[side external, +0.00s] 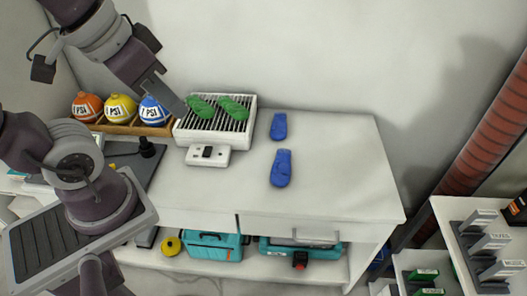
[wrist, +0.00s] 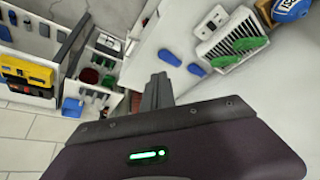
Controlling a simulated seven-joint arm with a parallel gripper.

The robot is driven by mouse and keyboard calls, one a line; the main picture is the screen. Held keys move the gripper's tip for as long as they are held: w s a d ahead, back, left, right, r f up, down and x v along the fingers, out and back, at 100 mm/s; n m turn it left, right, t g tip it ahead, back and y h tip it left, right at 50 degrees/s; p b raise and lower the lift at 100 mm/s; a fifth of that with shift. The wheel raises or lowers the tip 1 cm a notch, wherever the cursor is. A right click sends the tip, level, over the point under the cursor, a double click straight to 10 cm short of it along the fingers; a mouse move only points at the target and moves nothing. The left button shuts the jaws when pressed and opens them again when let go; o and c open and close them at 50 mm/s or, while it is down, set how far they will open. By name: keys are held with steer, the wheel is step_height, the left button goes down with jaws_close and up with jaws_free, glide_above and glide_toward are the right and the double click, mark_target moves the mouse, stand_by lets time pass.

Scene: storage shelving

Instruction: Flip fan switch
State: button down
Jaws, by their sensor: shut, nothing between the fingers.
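The fan (side external: 243,112) is a white box with a dark slatted grille, standing on the white table with green leafy-looking pieces on top. A small white switch box (side external: 192,158) with a dark switch (side external: 208,152) sits in front of it. In the wrist view, the fan (wrist: 207,46) is at the upper right, with the switch box (wrist: 212,20) beside it. My gripper (side external: 182,108) is shut and empty. In the side view its tip overlaps the fan's left edge, up and left of the switch box; its exact height is unclear. Its fingers (wrist: 157,92) also show in the wrist view.
Orange, yellow and blue PSI-marked balls (side external: 121,108) sit in a wooden holder left of the fan. Two blue objects (side external: 281,168) lie to the right. The table's right part is clear. A wall stands behind.

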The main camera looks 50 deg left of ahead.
steer(key=w+a+f+n+g, duration=0.3)
steer(key=w+a+f+n, duration=0.3)
steer(key=w+a+n, duration=0.55)
steer(key=w+a+f+n+g, duration=0.2)
steer(key=a+f+n, duration=0.9)
steer(key=f+n, duration=0.3)
steer(key=shift+a+f+n, duration=0.2)
steer(key=shift+a+n, duration=0.1)
steer(key=shift+n, duration=0.15)
steer(key=shift+w+f, duration=0.1)
